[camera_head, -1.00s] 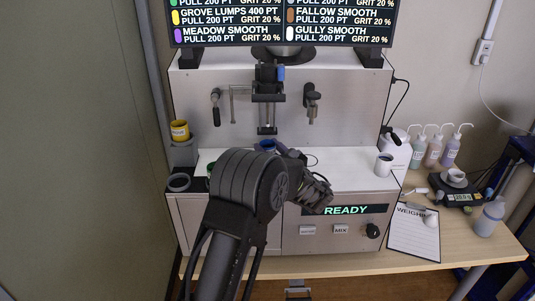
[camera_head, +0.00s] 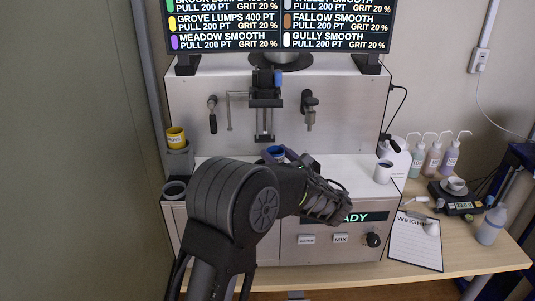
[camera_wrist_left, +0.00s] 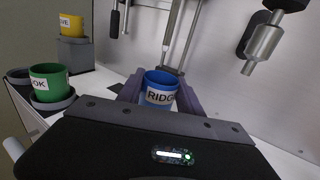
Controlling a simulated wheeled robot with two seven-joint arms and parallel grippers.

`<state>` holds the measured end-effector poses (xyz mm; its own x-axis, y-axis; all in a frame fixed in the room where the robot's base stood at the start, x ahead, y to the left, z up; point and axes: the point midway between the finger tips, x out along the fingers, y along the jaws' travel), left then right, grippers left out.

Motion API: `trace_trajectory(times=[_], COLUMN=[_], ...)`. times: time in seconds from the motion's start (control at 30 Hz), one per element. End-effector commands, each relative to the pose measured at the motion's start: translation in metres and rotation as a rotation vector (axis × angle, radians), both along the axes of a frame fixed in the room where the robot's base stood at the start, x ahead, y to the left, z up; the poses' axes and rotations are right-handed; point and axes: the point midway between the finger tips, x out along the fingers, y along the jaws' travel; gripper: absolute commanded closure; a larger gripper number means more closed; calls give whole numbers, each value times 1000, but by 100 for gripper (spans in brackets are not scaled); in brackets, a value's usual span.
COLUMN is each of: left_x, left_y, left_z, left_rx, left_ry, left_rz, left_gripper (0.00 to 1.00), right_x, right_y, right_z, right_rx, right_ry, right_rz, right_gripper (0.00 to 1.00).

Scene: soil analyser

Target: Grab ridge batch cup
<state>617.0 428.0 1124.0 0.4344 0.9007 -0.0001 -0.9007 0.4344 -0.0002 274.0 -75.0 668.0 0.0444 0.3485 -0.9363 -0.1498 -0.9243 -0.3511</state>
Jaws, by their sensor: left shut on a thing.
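The ridge batch cup is the blue cup (camera_wrist_left: 159,90) with a white label reading "RIDG" in the left wrist view. Its upper part also shows in the head view (camera_head: 275,153), on or just above the machine's white shelf. My left gripper (camera_wrist_left: 160,92) is shut on this cup, with a purple-grey finger on each side of it. In the head view my left arm hides the cup's lower part and much of the shelf. I cannot tell whether the cup touches the shelf. My right gripper is out of view.
A green cup (camera_wrist_left: 50,83) and a yellow cup (camera_wrist_left: 71,25) sit in grey holders to the left. A white cup (camera_head: 383,171) stands on the shelf's right. A clipboard (camera_head: 417,240), bottles and a scale (camera_head: 457,200) are at the right. A steel nozzle (camera_wrist_left: 262,45) hangs above.

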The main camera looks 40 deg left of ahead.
Motion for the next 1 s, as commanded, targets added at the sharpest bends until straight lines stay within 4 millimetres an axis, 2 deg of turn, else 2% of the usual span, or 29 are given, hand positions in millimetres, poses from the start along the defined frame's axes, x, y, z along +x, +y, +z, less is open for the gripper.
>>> trace_trajectory(times=[0.03, 0.1, 0.3, 0.5, 0.67, 1.0], left_x=[-6, -16, -32, -45, -51, -52], left_y=[-19, -39, -73, -97, -107, -108], left_z=[-4, -3, -1, 0, 0, 0], left_rx=[-1, 1, 2, 2, 1, 0], left_ry=[-3, 0, 0, 0, 0, 0], left_rz=[-7, -9, -8, -5, -2, 1], left_gripper=[100, 100, 100, 100, 100, 100], right_x=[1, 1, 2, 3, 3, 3], right_y=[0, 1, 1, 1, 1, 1], right_z=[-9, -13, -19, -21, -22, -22], right_rx=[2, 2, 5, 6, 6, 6], right_ry=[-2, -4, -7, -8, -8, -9], right_rz=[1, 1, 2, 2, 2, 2], right_gripper=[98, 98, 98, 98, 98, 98])
